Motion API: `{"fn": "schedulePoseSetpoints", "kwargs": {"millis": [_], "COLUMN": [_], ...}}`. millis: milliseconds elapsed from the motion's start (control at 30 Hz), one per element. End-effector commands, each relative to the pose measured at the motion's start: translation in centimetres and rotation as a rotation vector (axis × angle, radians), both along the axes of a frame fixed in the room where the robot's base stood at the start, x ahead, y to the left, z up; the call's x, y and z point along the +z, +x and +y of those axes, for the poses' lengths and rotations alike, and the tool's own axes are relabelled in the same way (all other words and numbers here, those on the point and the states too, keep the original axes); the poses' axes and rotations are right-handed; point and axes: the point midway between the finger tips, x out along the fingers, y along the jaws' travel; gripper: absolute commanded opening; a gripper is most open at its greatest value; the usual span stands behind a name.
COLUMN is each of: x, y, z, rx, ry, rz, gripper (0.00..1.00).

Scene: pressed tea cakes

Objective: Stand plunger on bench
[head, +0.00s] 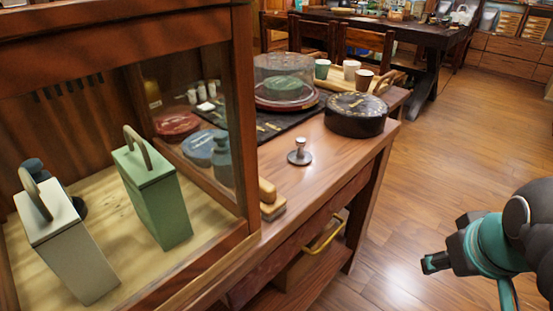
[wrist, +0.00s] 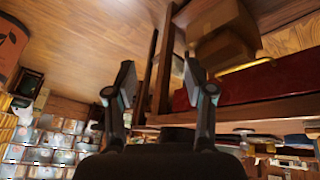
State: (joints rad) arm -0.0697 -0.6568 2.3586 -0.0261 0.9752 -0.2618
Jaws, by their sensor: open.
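A small metal plunger (head: 300,152), with a round knob on a wide disc foot, stands upright on the wooden bench (head: 325,172) in the head view. Bare bench top surrounds it. My gripper (head: 432,264) is at the lower right of the head view, out over the floor and well apart from the bench and the plunger. In the wrist view my gripper (wrist: 160,85) has its two fingers spread with nothing between them. The plunger cannot be made out in the wrist view.
A glass-fronted cabinet (head: 245,120) with a green canister (head: 152,190) and a pale canister (head: 68,245) fills the left. A black round tin (head: 356,115) and a glass-domed stand (head: 285,82) are on the bench. Open floor (head: 450,130) lies to the right.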

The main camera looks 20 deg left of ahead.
Motion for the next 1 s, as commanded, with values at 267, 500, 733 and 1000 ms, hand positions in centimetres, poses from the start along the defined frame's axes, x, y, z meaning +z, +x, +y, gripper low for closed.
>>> {"fn": "schedulePoseSetpoints", "kwargs": {"millis": [267, 500, 733, 1000], "x": [7.5, 12.3, 15.2, 16.3], "y": [7.1, 11.4, 12.9, 12.8], "z": [7.3, 16.0, 24.8, 29.8], "rx": [0.805, 1.504, 2.084, 2.410], "ry": [-0.370, -0.693, -0.964, -1.119], "rz": [0.042, 0.061, 0.070, 0.078], "gripper": [0.53, 0.53, 0.53, 0.53]}}
